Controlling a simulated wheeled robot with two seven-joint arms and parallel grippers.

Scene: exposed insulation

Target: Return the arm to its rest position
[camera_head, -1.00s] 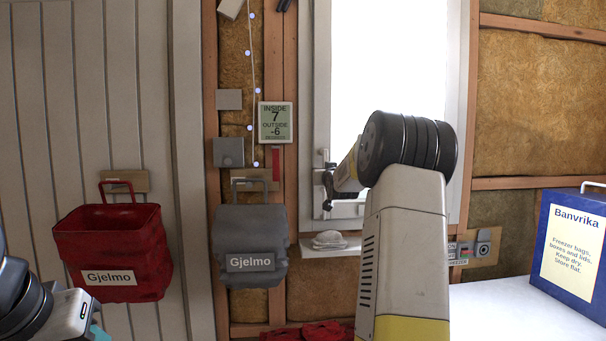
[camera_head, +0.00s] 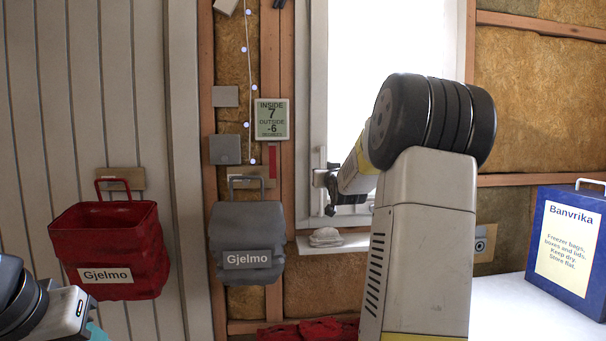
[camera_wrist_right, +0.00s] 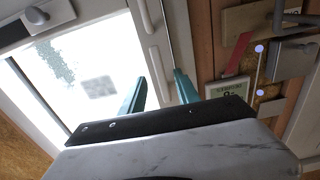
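My right arm (camera_head: 424,235) rises in front of the window in the head view. Its forearm points away toward the window frame, and I cannot make out its fingers there. In the right wrist view my right gripper (camera_wrist_right: 160,90) has two teal fingers well apart with nothing between them. The window (camera_wrist_right: 85,75) and its frame lie beyond them. My left gripper (camera_head: 96,332) shows only as a bit of teal at the bottom left edge of the head view; its fingertips are cut off.
A red bag (camera_head: 112,250) and a grey bag (camera_head: 247,240), both labelled Gjelmo, hang on the wall. A display (camera_head: 272,119) is mounted above the grey bag. A blue Banvrika box (camera_head: 567,250) stands on the white surface (camera_head: 505,310) at right.

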